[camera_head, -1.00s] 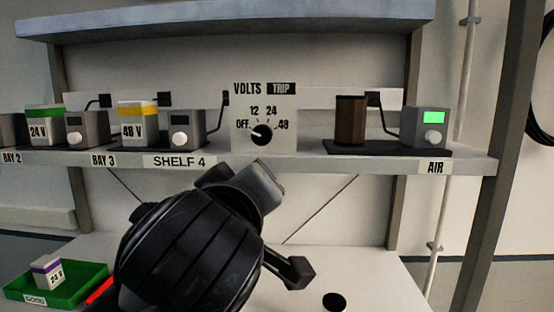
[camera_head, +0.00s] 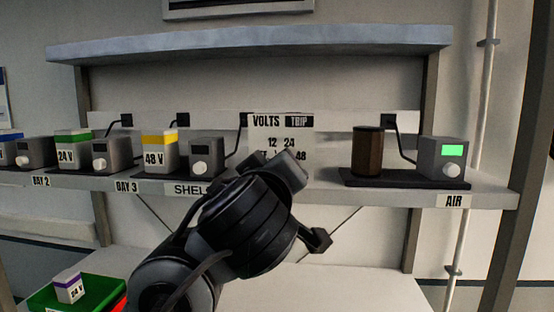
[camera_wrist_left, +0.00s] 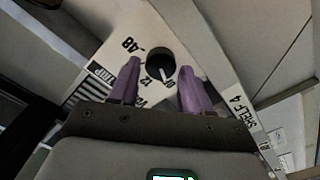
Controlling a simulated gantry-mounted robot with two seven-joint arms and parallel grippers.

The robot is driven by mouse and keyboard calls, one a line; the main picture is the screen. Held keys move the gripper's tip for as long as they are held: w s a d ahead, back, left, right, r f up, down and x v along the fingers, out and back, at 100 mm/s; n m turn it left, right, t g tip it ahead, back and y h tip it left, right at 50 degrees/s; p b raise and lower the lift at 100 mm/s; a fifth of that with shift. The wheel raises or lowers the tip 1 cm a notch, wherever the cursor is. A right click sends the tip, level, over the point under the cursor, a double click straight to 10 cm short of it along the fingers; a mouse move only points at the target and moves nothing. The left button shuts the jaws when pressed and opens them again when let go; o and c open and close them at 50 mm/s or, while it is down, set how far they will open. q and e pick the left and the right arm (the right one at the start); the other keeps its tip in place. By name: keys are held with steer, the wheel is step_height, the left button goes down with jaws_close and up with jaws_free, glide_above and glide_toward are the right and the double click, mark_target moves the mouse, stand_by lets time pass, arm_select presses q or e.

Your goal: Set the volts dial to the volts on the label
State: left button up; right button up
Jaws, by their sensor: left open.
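The volts dial is a black knob (camera_wrist_left: 160,64) on a white panel (camera_head: 303,135) marked VOLTS and TRIP. In the left wrist view its white pointer aims at the OFF side, near 12; 48 is across the knob. My left gripper (camera_wrist_left: 160,82) is open, its purple fingers spread just short of the knob, with contact unclear. In the head view my left gripper (camera_head: 281,165) and arm hide the knob. A white block with a purple band (camera_head: 69,287) has a small volts label, seemingly 24 V. Another label (camera_head: 154,158) reads 48 V, and another (camera_head: 66,156) 24 V.
The shelf (camera_head: 340,196) carries several grey units, one (camera_head: 441,160) with a lit green screen above AIR. A brown cylinder (camera_head: 367,151) stands right of the panel. A green tray (camera_head: 45,300) holds the purple-banded block. Open air lies in front of the shelf.

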arm_select(q)
steer(key=shift+w, duration=0.55)
steer(key=c, duration=0.8)
steer(key=shift+o, duration=0.2)
